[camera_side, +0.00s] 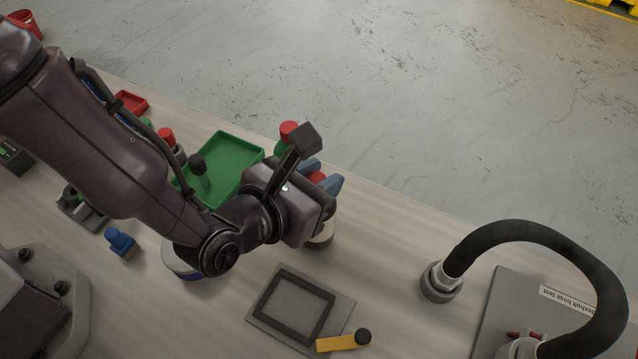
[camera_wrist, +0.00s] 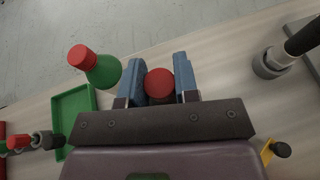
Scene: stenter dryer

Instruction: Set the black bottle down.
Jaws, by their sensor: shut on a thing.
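My gripper (camera_side: 322,182) is shut, with its blue fingers on either side of a red-capped bottle. In the wrist view the black bottle (camera_wrist: 160,83) shows mainly its round red cap between the fingers (camera_wrist: 159,84), with a little dark body below. In the side view only part of its red cap (camera_side: 317,177) shows.
A green bottle with a red cap (camera_wrist: 103,71) stands left of my gripper, near a green tray (camera_wrist: 59,105). A grey plate with a dark square frame (camera_side: 257,316), a yellow-handled piece (camera_side: 338,343) and a black hose (camera_side: 540,230) lie right. Bare table (camera_side: 390,255) lies between gripper and hose.

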